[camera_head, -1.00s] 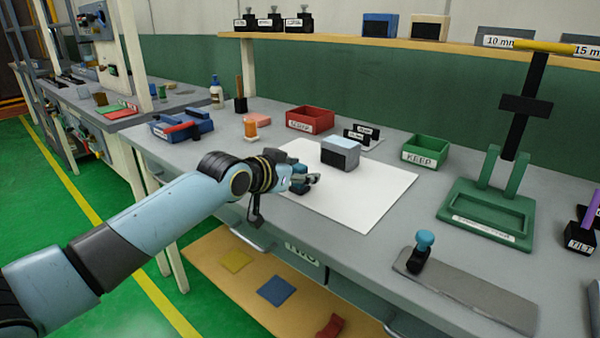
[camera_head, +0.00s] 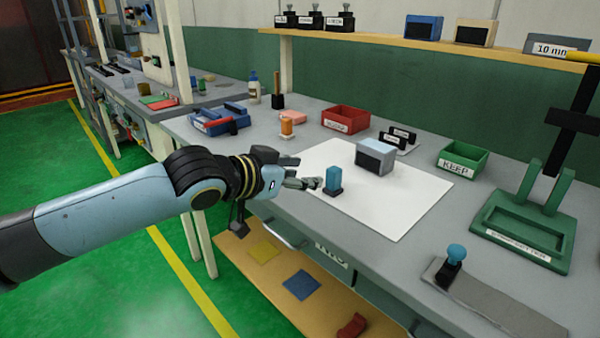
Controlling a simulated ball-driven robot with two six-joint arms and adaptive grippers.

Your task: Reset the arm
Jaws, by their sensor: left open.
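My left arm (camera_head: 120,205) comes in from the left, over the floor and the workbench's front edge. My left gripper (camera_head: 314,182) is open and empty at the left edge of the white sheet (camera_head: 400,212). Its fingers point right, at a small blue block on a dark base (camera_head: 333,179), which stands upright on the sheet. The fingertips are just left of the block and look apart from it. My right gripper is not in view.
Behind are a red bin (camera_head: 345,119) and a green KEEP bin (camera_head: 462,160). A green press stand (camera_head: 524,230) is at right. A blue-knobbed tool (camera_head: 452,265) stands at the front. A lower shelf (camera_head: 285,262) is below.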

